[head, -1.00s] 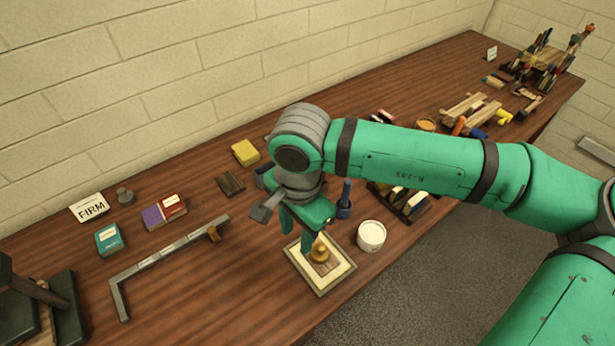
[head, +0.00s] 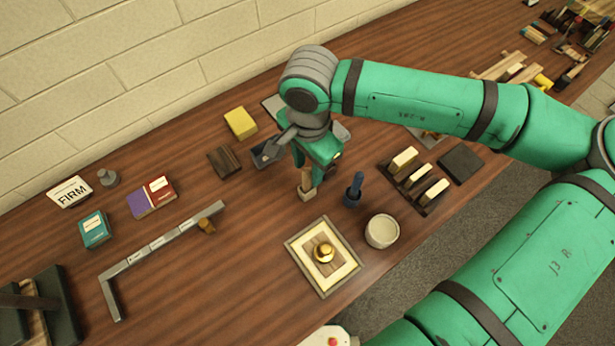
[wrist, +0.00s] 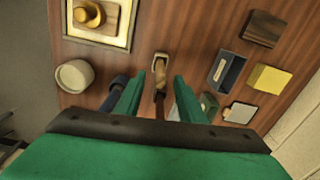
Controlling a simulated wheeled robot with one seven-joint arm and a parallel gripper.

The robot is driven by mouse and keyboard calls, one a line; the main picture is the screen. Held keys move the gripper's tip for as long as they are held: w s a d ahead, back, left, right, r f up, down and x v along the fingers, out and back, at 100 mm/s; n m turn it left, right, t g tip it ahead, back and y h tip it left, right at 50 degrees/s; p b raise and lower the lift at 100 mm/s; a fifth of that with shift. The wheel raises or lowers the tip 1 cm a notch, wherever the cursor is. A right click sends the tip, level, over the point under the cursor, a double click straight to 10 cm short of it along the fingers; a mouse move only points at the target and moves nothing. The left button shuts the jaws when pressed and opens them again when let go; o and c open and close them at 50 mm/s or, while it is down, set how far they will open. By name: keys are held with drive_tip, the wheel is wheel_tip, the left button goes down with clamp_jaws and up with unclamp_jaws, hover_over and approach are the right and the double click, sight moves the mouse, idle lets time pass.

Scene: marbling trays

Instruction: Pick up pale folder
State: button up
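A slim pale tan piece, which looks like the pale folder (head: 306,180), stands upright in a small light block (head: 307,194) on the brown table. In the wrist view the folder (wrist: 159,68) shows between and just beyond my fingertips. My gripper (head: 312,163) hangs over it from behind in the head view, partly covering its top. In the wrist view my gripper (wrist: 157,80) has its two green fingers spread, with a gap on each side of the folder. I cannot tell the exact height gap.
A dark blue handled tool (head: 354,190) and a white tub (head: 382,231) stand to the right. A framed tray (head: 297,247) with a gold knob lies in front. A grey shallow tray (wrist: 226,71) and a yellow block (head: 240,123) lie nearby.

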sight(307, 179)
wheel_tip(307, 179, down, 5)
drive_tip(key=shift+s+a+f, duration=0.1)
drive_tip(key=shift+a+f, duration=0.05)
drive_tip(key=shift+f, duration=0.35)
